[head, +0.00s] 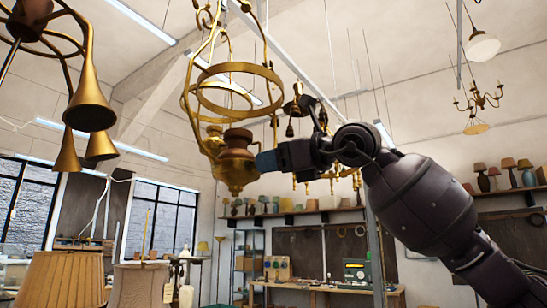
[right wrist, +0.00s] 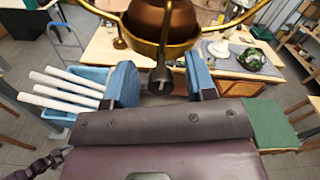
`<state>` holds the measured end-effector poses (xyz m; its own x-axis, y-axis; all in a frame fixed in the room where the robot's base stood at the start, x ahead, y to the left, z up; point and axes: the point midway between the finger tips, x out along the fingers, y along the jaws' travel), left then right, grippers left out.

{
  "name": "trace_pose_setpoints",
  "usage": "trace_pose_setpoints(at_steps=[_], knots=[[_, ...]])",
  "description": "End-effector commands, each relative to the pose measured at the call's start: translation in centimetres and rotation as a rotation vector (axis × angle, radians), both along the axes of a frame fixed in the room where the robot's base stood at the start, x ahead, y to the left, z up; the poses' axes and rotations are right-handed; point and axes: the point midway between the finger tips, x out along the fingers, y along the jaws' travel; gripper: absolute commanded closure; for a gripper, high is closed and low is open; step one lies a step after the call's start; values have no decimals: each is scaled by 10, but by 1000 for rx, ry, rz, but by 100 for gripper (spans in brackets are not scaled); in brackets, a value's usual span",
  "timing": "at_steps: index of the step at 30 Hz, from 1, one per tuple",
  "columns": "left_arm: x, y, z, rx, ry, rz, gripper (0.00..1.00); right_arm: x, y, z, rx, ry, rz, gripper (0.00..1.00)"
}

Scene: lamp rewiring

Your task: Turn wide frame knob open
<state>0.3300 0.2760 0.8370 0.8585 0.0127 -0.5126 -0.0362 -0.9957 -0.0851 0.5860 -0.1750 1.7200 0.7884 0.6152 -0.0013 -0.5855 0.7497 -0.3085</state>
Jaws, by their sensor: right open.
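The wide brass hanging lamp frame (head: 235,95) shows in the head view left of centre, with its rings above a brass font (head: 237,160). My right gripper (head: 266,162) reaches in from the right, its blue fingertips close to the right side of the font. In the right wrist view, a small dark knob (right wrist: 161,80) sticks out from the brass lamp body (right wrist: 160,22). The open fingers of my right gripper (right wrist: 163,86) stand on either side of the knob, with a visible gap at each side. My left gripper is out of view.
Another brass lamp (head: 88,100) hangs at the upper left. Shaded lamps (head: 62,278) stand below it. A small chandelier (head: 478,100) hangs at the right. In the right wrist view, a blue bin (right wrist: 70,92) with white tubes and a workbench (right wrist: 105,48) are below.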

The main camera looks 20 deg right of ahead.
Motion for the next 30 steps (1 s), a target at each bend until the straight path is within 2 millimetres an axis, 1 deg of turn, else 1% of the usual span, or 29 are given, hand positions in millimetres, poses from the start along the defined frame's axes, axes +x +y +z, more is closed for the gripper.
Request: trace_pose_setpoints(at_steps=[10, 11, 18, 20, 30], knots=[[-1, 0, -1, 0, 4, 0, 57, 3, 2, 0, 0, -1, 0, 49], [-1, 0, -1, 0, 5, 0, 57, 3, 2, 0, 0, -1, 0, 52], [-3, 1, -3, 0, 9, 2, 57, 3, 2, 0, 1, -1, 0, 89], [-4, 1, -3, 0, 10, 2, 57, 3, 2, 0, 0, -1, 0, 98], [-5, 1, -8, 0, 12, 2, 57, 3, 2, -1, 39, 31, 0, 98]])
